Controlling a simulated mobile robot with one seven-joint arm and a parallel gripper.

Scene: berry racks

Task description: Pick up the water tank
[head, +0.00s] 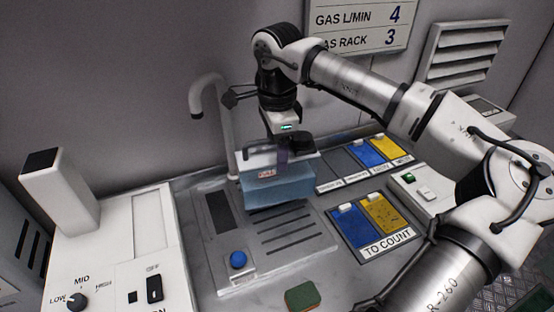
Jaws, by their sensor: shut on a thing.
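The water tank (285,189) is a translucent blue box with a grey-white top and a dark cap. It is in the middle of the head view, over the back part of the grey slotted panel (262,257). My gripper (283,152) points down at the tank's top from above and is shut on it. The fingertips are partly hidden against the tank's upper part. I cannot tell from this view whether the tank's underside touches the panel.
A curved grey spout (226,125) stands close behind the tank's left side. A blue button (238,260) and a green-brown sponge (302,296) lie in front. Blue and yellow cards sit in the TO COUNT tray (388,244) at right. A white knob unit (117,262) stands left.

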